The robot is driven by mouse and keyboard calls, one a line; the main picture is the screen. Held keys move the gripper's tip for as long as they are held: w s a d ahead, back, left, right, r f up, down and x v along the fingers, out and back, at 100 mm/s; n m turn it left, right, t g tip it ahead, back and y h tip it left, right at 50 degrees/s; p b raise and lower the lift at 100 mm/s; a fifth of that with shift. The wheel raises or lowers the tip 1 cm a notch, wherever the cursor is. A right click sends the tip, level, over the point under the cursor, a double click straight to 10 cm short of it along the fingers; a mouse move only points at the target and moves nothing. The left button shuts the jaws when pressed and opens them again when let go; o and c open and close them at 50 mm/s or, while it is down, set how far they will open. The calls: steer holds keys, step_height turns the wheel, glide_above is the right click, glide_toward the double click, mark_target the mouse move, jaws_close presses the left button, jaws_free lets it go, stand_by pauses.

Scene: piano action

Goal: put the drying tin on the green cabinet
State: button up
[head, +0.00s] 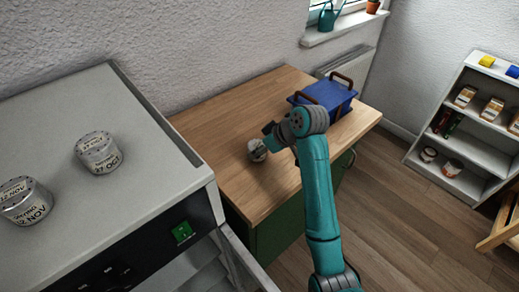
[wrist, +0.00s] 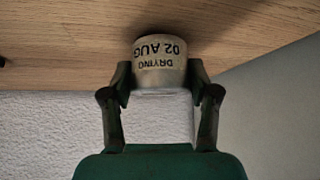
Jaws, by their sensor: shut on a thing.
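The drying tin (wrist: 160,62) is a small pale metal tin labelled "DRYING 02 AUG". My gripper (wrist: 160,85) is shut on it, with one finger on each side in the wrist view. In the head view the tin (head: 257,150) is at the wooden top of the green cabinet (head: 225,122), near its left part. It looks to be on or very close to the top; I cannot tell whether it touches. My gripper (head: 265,143) partly covers it there. The cabinet's green side (head: 275,235) shows below the top.
A blue box (head: 328,97) with brown handles stands at the cabinet's back right. Two other tins, one marked OCT (head: 98,153) and one NOV (head: 25,201), stand on the grey appliance (head: 120,215) at left. The cabinet top around the held tin is clear. A shelf (head: 470,130) stands at right.

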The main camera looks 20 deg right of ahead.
steer(key=shift+f, duration=0.35)
steer(key=shift+f, duration=0.15)
steer(key=o, duration=1.2)
